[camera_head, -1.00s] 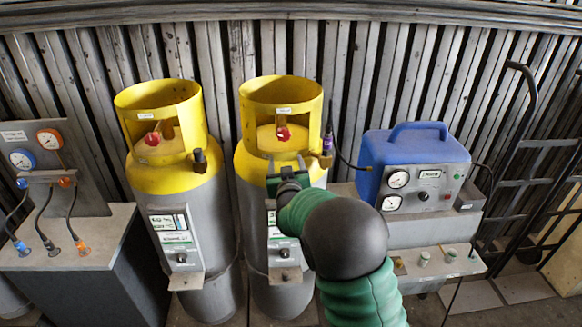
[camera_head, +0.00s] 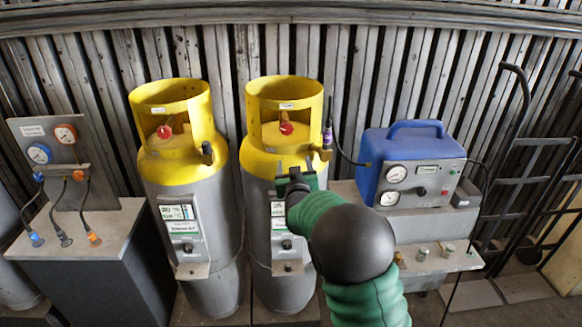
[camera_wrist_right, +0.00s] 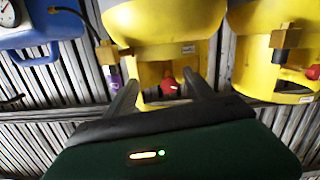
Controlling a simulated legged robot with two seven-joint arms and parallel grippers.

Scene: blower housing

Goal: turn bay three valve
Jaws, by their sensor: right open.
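Two grey cylinders with yellow tops stand side by side in the head view, the left one (camera_head: 180,160) and the right one (camera_head: 262,160). Each has a red valve knob inside its yellow collar, the left knob (camera_head: 164,131) and the right knob (camera_head: 287,128). My right gripper (camera_head: 296,178) is open in front of the right cylinder, below its knob. In the right wrist view, the upside-down right knob (camera_wrist_right: 170,86) shows between my two fingers (camera_wrist_right: 163,92), apart from them. I cannot read which bay is three. My left gripper is out of view.
A blue machine with gauges (camera_head: 409,160) stands on a bench at right, with a hose to the right cylinder's brass fitting (camera_head: 327,150). A gauge panel (camera_head: 50,150) stands at left. A dark hand truck (camera_head: 520,150) is at far right. A slatted wall is behind.

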